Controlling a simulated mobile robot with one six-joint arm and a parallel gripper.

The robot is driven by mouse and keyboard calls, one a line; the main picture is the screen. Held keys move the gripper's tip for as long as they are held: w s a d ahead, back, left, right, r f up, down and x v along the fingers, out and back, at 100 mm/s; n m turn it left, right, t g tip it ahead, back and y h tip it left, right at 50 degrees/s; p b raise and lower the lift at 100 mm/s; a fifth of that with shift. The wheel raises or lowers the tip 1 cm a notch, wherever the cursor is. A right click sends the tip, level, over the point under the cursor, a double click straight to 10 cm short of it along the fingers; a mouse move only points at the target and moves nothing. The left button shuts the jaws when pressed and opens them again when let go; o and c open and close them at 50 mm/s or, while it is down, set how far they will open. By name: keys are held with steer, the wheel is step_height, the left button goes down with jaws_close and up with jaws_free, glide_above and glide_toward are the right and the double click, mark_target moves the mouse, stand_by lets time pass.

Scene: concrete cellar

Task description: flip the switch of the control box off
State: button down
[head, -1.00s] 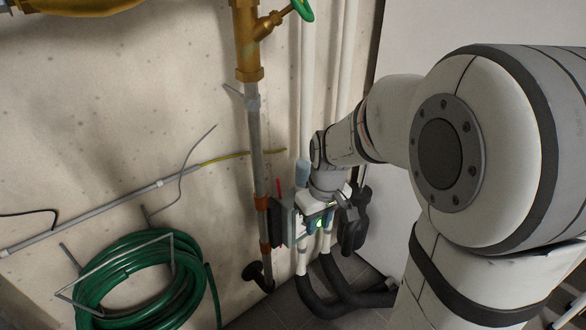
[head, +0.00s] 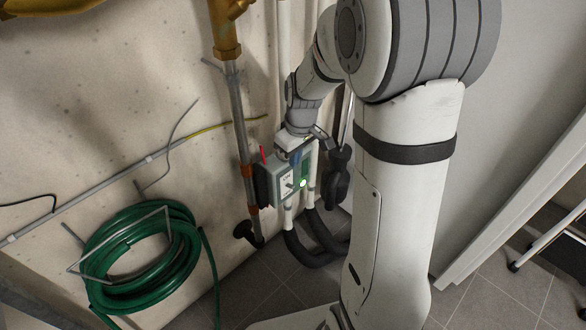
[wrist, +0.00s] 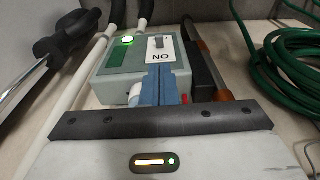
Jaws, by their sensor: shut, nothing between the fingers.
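The control box (head: 270,185) is a grey-green box low by the wall pipes, with a lit green lamp (head: 303,183) and a white switch plate (head: 287,184). In the wrist view the box (wrist: 110,62) shows the lit lamp (wrist: 127,40), a dark green panel and the plate, whose "ON" lettering (wrist: 163,57) appears upside down. A small grey lever (wrist: 159,42) stands on the plate. My gripper (wrist: 160,70) has its blue fingers together and empty, over the box beside the lettering, short of the lever in the picture. In the head view my gripper (head: 296,156) is at the top of the box; its fingertips are hard to make out.
A vertical pipe (head: 240,120) runs close to the left of the box. A coiled green hose (head: 110,285) hangs on the wall further left. Black hoses (head: 300,250) run below the box, and a dark object (head: 338,175) hangs right of it. Tiled floor lies in front.

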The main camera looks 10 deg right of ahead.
mark_target(291, 185)
steer(key=f+b, duration=0.1)
steer(key=f, duration=0.5)
steer(key=w+f+b, duration=0.1)
steer(key=f, duration=0.2)
steer(key=shift+a+f+b, duration=0.15)
steer(key=shift+a+b, duration=0.15)
steer(key=shift+b, duration=0.05)
steer(key=shift+d, duration=0.1)
